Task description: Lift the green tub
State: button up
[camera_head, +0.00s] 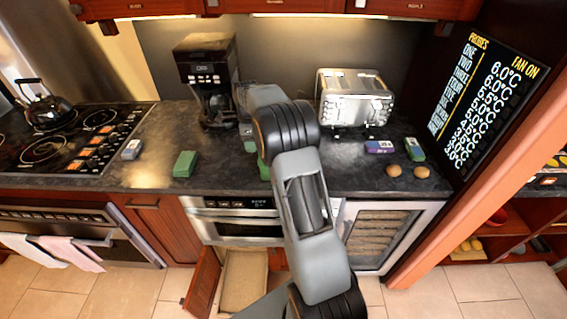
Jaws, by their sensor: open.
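A green block-shaped tub (185,164) sits on the dark counter, left of centre and near its front edge. Another green thing (263,170) shows only as a sliver beside my arm; its shape is mostly hidden. I cannot tell for sure which of them is the green tub. My gripper (247,132) is only partly in view, beyond my bent arm at the middle of the counter. It is open, and its fingertips are largely hidden. I see nothing held.
A coffee maker (207,75) and a toaster (354,98) stand at the back of the counter. A stove (60,140) is at left. Small packets and two brown round items (394,171) lie at right. A cabinet door (203,283) hangs open below.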

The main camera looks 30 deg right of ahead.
aim_at(253, 155)
jog(key=shift+f+p, duration=0.9)
jog(key=shift+f, duration=1.75)
grip_shut()
jog(key=shift+r, duration=0.1)
